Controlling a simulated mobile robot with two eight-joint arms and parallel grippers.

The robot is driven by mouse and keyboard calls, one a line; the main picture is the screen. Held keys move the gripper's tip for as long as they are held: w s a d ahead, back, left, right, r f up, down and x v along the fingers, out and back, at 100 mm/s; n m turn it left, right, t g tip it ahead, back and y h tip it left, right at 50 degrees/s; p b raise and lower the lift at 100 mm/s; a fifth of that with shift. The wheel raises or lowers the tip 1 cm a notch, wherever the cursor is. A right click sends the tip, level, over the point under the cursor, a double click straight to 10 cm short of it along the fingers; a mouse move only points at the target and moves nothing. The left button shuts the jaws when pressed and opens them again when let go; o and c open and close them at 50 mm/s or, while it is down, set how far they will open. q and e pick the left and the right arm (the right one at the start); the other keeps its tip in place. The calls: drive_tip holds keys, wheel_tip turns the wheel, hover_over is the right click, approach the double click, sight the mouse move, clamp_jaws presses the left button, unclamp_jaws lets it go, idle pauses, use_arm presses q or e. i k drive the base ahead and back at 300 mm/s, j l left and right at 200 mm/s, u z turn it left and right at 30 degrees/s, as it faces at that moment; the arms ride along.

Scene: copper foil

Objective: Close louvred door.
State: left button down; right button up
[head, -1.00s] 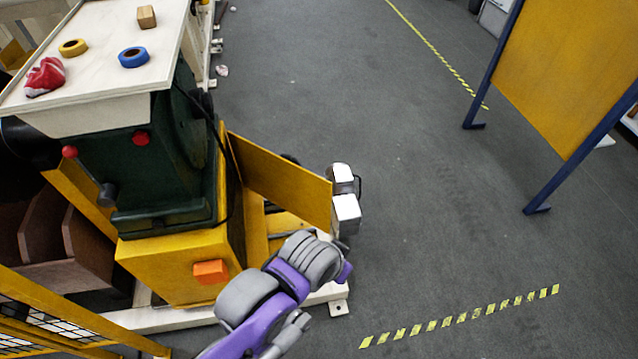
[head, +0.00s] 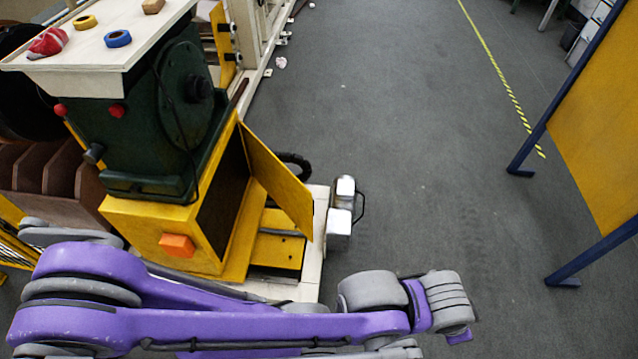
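The yellow door panel (head: 278,178) stands ajar on the side of the yellow cabinet base (head: 150,235), its free edge swung out to the right. The dark opening (head: 222,215) shows behind it. I cannot make out louvres on the face I see. My purple and grey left arm crosses the bottom of the view from the left, in front of the cabinet, and its grey joint ends right of the door. No fingers of my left gripper show. My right gripper is not in view.
A green machine (head: 165,120) stands on the cabinet under a pale tabletop (head: 110,55). A pale base frame (head: 313,255) and silver boxes (head: 340,215) lie beyond the door. The grey floor to the right is clear up to a yellow board (head: 600,140).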

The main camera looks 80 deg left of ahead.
sight(288, 193)
drive_tip(key=i+u, duration=0.65)
drive_tip(key=u, duration=0.2)
drive_tip(key=i+l+u, duration=0.15)
drive_tip(key=i+u, duration=0.4)
drive_tip(key=u, duration=0.3)
drive_tip(key=i+u, duration=0.1)
drive_tip(key=u, duration=0.3)
drive_tip(key=i+u, duration=0.1)
drive_tip(key=u, duration=0.3)
drive_tip(key=i+l+u, duration=0.1)
drive_tip(key=u, duration=0.3)
drive_tip(key=i+l+u, duration=0.1)
drive_tip(key=u, duration=0.35)
drive_tip(key=i+l+u, duration=0.2)
drive_tip(key=u, duration=0.25)
drive_tip(key=i+l+u, duration=0.25)
drive_tip(key=u, duration=0.2)
drive_tip(key=i+l+u, duration=0.3)
drive_tip(key=i+l, duration=0.55)
drive_tip(key=l, duration=0.2)
